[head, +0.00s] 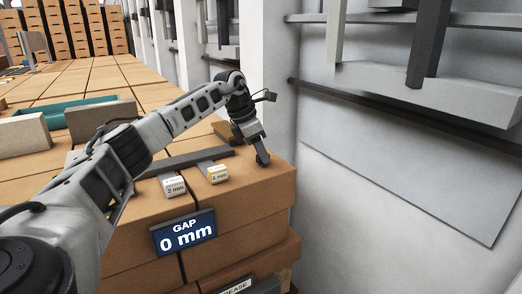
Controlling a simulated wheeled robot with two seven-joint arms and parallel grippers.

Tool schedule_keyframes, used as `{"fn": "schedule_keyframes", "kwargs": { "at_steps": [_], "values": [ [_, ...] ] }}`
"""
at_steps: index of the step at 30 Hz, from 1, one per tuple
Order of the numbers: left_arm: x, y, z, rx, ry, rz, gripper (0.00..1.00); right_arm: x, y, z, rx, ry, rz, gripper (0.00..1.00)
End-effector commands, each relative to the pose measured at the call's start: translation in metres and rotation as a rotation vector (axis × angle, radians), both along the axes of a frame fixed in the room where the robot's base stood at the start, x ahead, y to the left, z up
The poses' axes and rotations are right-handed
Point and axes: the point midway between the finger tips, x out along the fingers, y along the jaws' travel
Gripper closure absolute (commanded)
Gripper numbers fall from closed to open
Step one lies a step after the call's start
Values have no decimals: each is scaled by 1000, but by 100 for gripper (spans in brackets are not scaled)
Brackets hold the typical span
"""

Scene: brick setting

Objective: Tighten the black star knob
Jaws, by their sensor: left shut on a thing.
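My left arm reaches across from the left, and my left gripper (262,158) points down at the right end of the brick stack. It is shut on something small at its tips. The black star knob cannot be made out clearly; the fingers seem to cover it. A dark grey bar (185,160) lies on the bricks left of the gripper. Two labelled blocks sit at the front: one marked 2 mm (173,186) and one that seems to read 6 mm (216,173). A blue sign (184,233) on the front face reads GAP 0 mm. My right gripper is not in view.
A pale wall with ledges (400,90) stands close to the right of the gripper. A teal tray (65,106) and upright beige slabs (100,118) stand at the left. A partly hidden label (235,287) is low at the front. Brick stacks (75,27) rise far behind.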

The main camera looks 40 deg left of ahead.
Motion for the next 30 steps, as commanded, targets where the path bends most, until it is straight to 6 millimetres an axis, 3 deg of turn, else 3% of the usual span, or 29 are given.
{"fn": "schedule_keyframes", "kwargs": {
  "at_steps": [15, 30],
  "values": [
    [4, 1, 3, -2, -7, -446, 89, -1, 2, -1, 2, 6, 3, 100],
    [4, 2, 3, 3, -7, -636, 89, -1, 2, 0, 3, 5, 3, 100]
  ]
}}
